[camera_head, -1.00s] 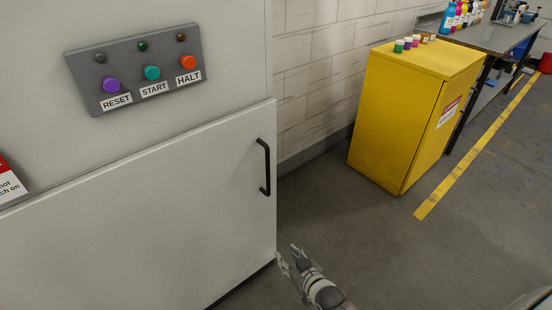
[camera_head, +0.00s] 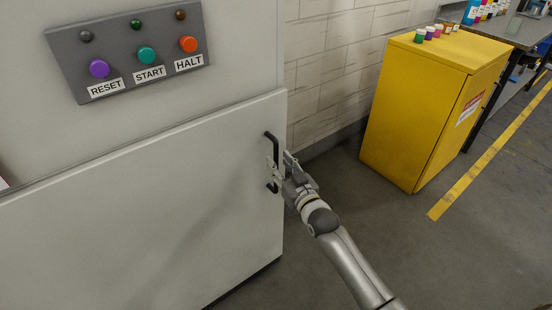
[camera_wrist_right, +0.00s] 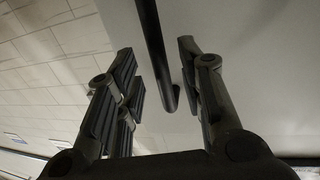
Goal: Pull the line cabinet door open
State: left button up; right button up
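The line cabinet door (camera_head: 150,210) is a large light-grey panel at the left of the head view, and it looks shut. Its black bar handle (camera_head: 273,150) is upright near the door's right edge. My right gripper (camera_head: 281,160) is at the handle, with its fingers on either side of the bar. In the right wrist view the handle (camera_wrist_right: 154,50) runs down between the two spread fingers of the right gripper (camera_wrist_right: 160,85), with a gap to each finger. My left gripper is in neither view.
A grey panel (camera_head: 125,85) with RESET, START and HALT buttons is above the door. A yellow cabinet (camera_head: 415,110) stands to the right against the brick wall. The grey floor (camera_head: 400,240) in front of it is clear, with a yellow line (camera_head: 480,170) at the right.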

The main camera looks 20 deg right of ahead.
aim_at(277, 160)
jog(key=shift+w+a, duration=0.15)
jog(key=shift+w, duration=0.65)
jog(key=shift+w+a, duration=0.1)
jog(key=shift+w, duration=0.65)
jog(key=shift+c, duration=0.3)
grip_shut()
